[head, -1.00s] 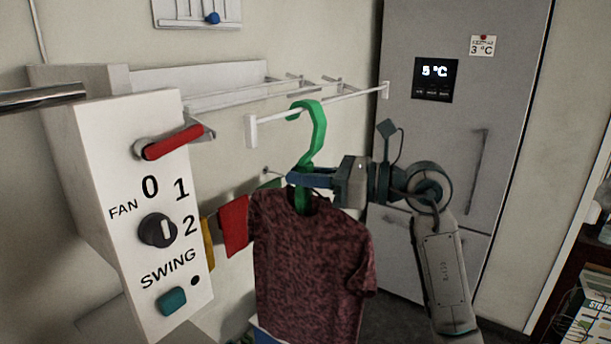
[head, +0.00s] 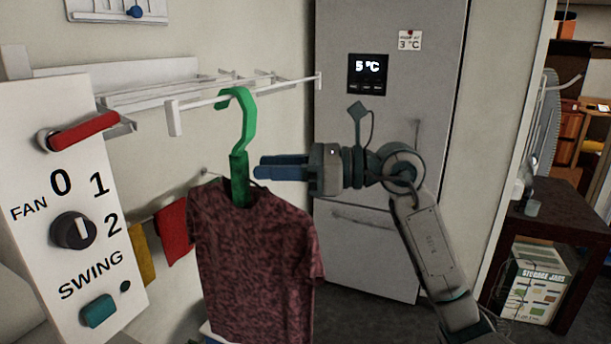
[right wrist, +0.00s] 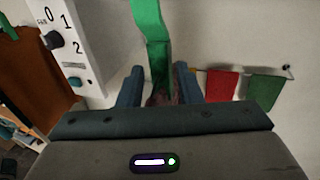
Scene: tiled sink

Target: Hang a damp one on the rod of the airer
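A dark red mottled T-shirt (head: 255,250) hangs on a green hanger (head: 240,165). The hanger's hook goes over the front white rod of the wall airer (head: 285,88), near the rod's left end. My right gripper (head: 258,167) is open and empty, just right of the hanger's stem and apart from it. In the right wrist view the hanger (right wrist: 157,50) shows beyond the gap between the two spread fingers (right wrist: 159,85). The shirt is mostly hidden there. My left gripper is not in view.
A white fan panel (head: 75,200) with a knob and red lever stands at left. Red (head: 173,232) and yellow (head: 141,255) cloths hang low behind the shirt. A grey fridge (head: 385,150) stands behind my right arm. A dark table (head: 545,225) is at far right.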

